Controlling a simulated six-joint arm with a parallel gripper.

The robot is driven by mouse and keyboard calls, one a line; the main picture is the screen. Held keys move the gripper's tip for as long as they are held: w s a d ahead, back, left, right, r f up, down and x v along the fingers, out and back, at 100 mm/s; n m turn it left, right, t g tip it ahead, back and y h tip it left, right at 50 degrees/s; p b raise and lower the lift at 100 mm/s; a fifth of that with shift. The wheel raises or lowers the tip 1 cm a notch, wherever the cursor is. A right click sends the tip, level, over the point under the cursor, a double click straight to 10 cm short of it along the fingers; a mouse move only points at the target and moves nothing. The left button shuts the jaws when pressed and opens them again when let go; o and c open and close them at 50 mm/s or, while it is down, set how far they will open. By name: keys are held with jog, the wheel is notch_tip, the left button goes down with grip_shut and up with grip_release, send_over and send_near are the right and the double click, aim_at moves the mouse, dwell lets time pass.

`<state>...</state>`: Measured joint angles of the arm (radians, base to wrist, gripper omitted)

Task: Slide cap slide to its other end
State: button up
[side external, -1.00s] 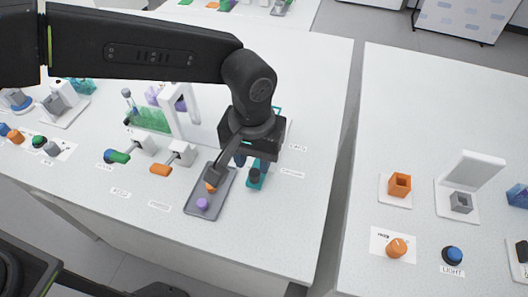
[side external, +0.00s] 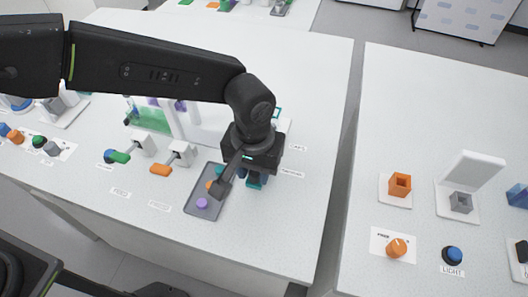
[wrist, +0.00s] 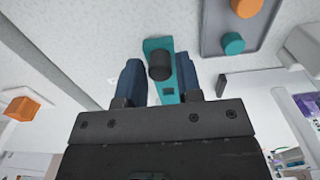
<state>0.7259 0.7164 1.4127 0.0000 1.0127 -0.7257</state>
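A teal slide track with a dark round knob lies on the table below my gripper. In the side view only a teal part of the track (side external: 254,184) shows under the gripper, and the knob is hidden. In the wrist view the teal track (wrist: 160,45) and the dark knob (wrist: 160,66) are clear. My gripper (side external: 251,174) points down over the slide. In the wrist view its two blue fingers (wrist: 158,68) are open, one on each side of the knob, with a visible gap to it.
A grey tray (side external: 190,208) with orange, teal and purple pieces lies just left of the slide. Orange and green handles (side external: 161,169) stand farther left. A rack (side external: 150,118) stands behind. The table is clear to the right, up to a gap before the second table.

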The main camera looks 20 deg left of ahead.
jog(key=c, duration=0.4)
jog(key=shift+w, duration=2.75)
jog(key=o, duration=0.5)
jog(key=shift+r, duration=0.1)
jog(key=shift+r, duration=2.45)
